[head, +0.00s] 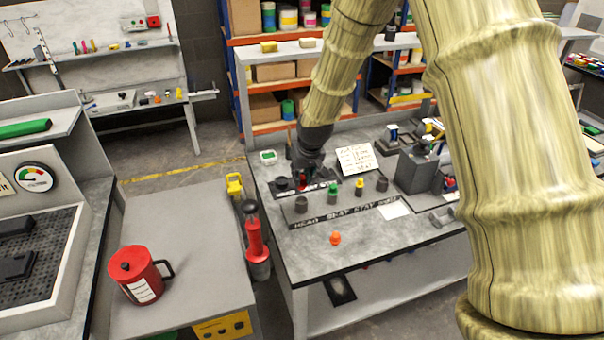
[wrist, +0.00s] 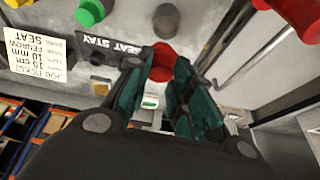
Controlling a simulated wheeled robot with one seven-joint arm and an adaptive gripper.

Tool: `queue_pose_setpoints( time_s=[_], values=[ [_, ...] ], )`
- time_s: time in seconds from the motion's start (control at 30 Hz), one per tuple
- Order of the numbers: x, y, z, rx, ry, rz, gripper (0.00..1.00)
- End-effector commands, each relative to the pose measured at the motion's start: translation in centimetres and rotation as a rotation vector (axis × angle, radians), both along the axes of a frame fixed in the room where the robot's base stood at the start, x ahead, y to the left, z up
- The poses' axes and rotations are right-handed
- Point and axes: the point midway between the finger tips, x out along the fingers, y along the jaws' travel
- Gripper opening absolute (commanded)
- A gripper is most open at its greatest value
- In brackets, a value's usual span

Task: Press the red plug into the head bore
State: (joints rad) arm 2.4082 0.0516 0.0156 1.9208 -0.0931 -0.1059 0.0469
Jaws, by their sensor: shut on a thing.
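The red plug (wrist: 162,62) is between the fingertips of my gripper (wrist: 163,72) in the wrist view. My gripper is shut on it. In the head view, my gripper (head: 308,168) points down near the back left of the grey workbench, and a little red (head: 303,183) shows below it. A dark strip (wrist: 110,47) reading "SEAT STAY" lies beside the plug in the wrist view. The head bore cannot be made out behind my gripper and the plug, so I cannot tell whether the plug touches it.
A labelled strip (head: 345,213) with grey and yellow plugs is in front of my gripper. An orange ball (head: 335,239) lies nearer the bench's front edge. A white card (head: 356,158) and a grey block (head: 416,170) stand right. A tall red tool (head: 254,238) stands left.

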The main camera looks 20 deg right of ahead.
Motion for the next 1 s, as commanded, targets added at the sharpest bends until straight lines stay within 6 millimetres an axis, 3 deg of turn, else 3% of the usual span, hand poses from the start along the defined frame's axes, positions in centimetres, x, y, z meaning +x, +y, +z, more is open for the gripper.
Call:
queue_pose_setpoints(
  time_s=[0.23,0.3,0.7,1.0],
  values=[
    [-0.1,-0.2,1.3,0.076,0.033,-0.064,0.00],
    [-0.2,-0.1,-0.1,0.072,0.034,-0.063,0.00],
    [-0.1,-0.2,-3.0,0.072,0.032,-0.062,0.00],
    [-0.1,-0.2,-4.0,0.072,0.033,-0.062,0.00]
  ],
)
